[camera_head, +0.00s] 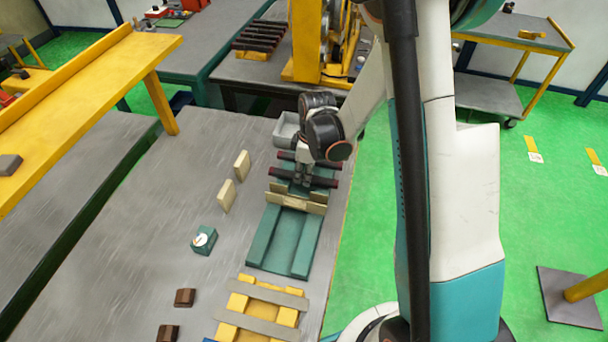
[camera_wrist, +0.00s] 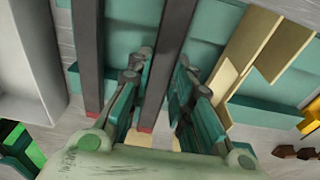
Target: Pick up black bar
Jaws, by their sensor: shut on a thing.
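Two black bars with dark red ends lie side by side across the upper end of a teal fixture (camera_head: 307,243) in the head view. My gripper (camera_head: 302,178) reaches down onto the nearer black bar (camera_head: 322,181). In the wrist view my gripper (camera_wrist: 160,72) has one finger on each side of this bar (camera_wrist: 170,28) and is shut on it. The other black bar (camera_wrist: 88,50) runs parallel, just left of the fingers; its end shows in the head view (camera_head: 286,156). I cannot tell whether the held bar touches the fixture.
Cream blocks (camera_head: 297,199) sit across the fixture beside the bars. A grey bin (camera_head: 286,130) stands just behind. Two cream plates (camera_head: 241,166) stand to the left, with a teal gauge block (camera_head: 204,239) nearer. A yellow frame (camera_head: 262,302) lies in front. The table's left middle is clear.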

